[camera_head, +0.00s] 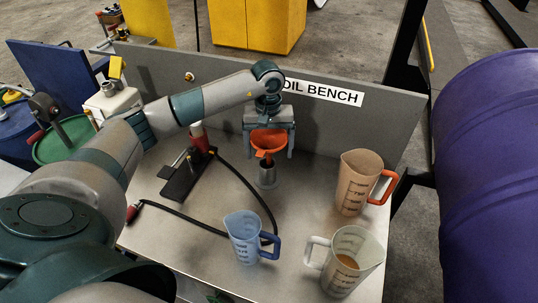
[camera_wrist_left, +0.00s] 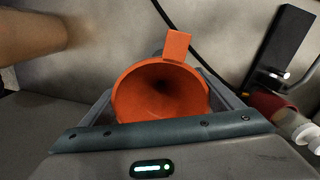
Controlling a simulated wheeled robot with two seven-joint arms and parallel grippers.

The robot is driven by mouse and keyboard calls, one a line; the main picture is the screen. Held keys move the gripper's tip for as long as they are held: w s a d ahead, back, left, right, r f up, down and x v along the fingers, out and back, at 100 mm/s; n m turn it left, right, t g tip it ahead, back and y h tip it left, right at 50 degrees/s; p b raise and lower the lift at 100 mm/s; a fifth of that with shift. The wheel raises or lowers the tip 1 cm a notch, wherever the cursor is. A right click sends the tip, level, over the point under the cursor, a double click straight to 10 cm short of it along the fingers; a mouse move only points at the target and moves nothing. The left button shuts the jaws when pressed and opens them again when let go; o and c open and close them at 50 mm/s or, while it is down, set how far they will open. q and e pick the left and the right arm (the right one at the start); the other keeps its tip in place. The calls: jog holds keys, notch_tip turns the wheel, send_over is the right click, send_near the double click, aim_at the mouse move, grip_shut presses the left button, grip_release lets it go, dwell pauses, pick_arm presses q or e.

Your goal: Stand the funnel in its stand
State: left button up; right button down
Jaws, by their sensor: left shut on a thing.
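The orange funnel (camera_head: 268,140) is upright between the fingers of my left gripper (camera_head: 268,151), which is shut on it. The left wrist view looks down into the wide mouth of the funnel (camera_wrist_left: 160,90), with its tab pointing away from the gripper body. The stand is hidden in the left wrist view. My right gripper is not in view.
On the bench (camera_head: 210,235) a black-based pump device (camera_head: 185,180) with a hose stands left of the stand. A blue jug (camera_head: 245,238), a clear jug (camera_head: 345,262) and a brown jug with orange handle (camera_head: 355,180) stand front and right. A grey back panel (camera_head: 340,125) rises behind.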

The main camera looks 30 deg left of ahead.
aim_at(269, 157)
pick_arm(q)
notch_tip(269, 157, down, 3)
jog(key=shift+r+p, duration=0.15)
jog(key=shift+p, duration=0.5)
jog(key=shift+f, duration=0.2)
jog(key=shift+f+b, duration=0.15)
jog(key=shift+b, duration=0.2)
jog(key=o, duration=0.9)
jog(key=shift+o, duration=0.2)
